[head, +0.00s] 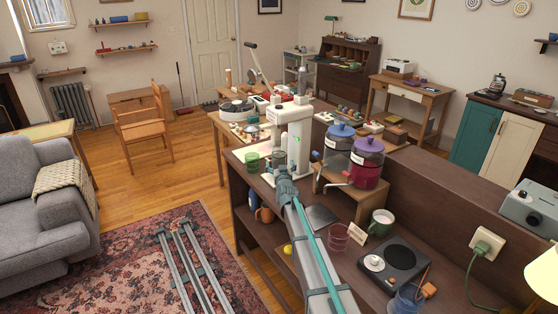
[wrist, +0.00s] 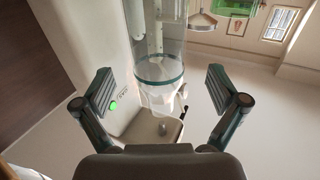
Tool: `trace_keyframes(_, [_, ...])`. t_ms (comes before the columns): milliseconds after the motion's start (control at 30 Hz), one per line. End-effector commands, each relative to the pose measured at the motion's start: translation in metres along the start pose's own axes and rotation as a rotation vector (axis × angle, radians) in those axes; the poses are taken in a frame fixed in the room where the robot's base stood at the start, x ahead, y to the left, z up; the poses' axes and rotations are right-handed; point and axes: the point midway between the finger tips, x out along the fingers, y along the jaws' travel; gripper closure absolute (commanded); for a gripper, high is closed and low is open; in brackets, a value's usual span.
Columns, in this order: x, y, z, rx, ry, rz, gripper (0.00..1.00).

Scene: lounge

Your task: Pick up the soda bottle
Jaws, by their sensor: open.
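In the wrist view the soda bottle (wrist: 158,50) is a clear cylinder with a dark teal band near its lower end. It sits against a white soda machine (wrist: 118,75), which has a lit green button. My gripper (wrist: 161,88) is open, with one finger on each side of the bottle and visible gaps on both sides. In the head view the white machine (head: 292,138) stands on the dark wood counter, and my gripper (head: 284,186) is in front of it. The bottle is not clearly visible there, and my arm covers part of that area.
Two lidded jars, one with a blue lid (head: 339,148) and one with red contents (head: 366,166), stand on a wooden stand to the right. A green glass (head: 253,161) is left of the machine.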

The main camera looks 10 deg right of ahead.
Motion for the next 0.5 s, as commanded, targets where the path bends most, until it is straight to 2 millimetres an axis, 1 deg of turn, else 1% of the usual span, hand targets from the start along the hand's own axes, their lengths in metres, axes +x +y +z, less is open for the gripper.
trace_keyframes(167, [0.018,0.001,-0.002,-0.001,-0.001,0.000,0.04])
trace_keyframes(333, [0.043,0.002,-0.002,-0.001,-0.001,0.000,0.04])
trace_keyframes(400, [0.049,0.002,-0.001,0.000,-0.001,0.000,0.04])
trace_keyframes(500, [0.051,0.002,0.000,0.000,-0.001,0.000,0.04])
